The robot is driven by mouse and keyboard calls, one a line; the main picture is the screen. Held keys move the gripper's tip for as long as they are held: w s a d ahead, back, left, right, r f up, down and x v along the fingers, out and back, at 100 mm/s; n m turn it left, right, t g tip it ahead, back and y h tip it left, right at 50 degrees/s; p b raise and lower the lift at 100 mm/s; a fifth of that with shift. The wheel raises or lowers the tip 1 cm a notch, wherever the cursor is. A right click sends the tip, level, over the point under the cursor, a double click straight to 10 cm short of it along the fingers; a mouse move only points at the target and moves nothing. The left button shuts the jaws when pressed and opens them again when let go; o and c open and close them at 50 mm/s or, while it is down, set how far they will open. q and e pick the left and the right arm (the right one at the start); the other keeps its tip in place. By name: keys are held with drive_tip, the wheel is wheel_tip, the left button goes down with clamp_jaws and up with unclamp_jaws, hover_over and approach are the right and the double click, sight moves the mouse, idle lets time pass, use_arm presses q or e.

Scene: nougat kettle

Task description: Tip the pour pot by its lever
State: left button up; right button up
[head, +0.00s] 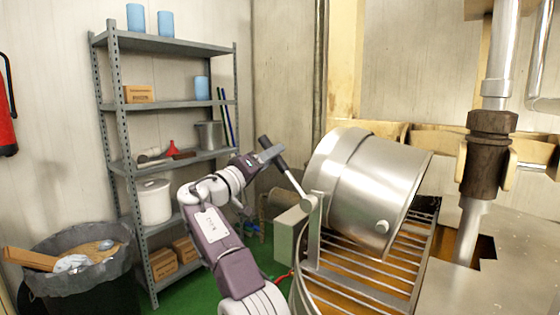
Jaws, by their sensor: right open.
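The pour pot (365,185) is a shiny steel drum, tilted on its side above a slatted grate (350,272). Its lever (288,175) is a metal rod with a dark grip, rising up and left from the pivot beside the pot. My right gripper (268,156) is open at the lever's dark grip, with its fingers overlapping it in the picture. I cannot tell whether the grip lies between the fingers or whether they touch it. My left gripper is out of view.
A grey box (287,240) stands by the pivot. A metal shelf (165,45) with boxes and containers is behind my right arm. A dark bin (80,285) is at the lower left. A thick vertical shaft (487,150) stands right of the pot.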

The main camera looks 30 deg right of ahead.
use_arm(q)
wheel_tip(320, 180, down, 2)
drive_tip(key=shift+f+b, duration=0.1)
drive_tip(key=shift+b, duration=0.45)
use_arm(e)
drive_tip(key=v, duration=0.4)
drive_tip(key=shift+s+a, duration=0.15)
drive_tip(key=shift+a, duration=0.2)
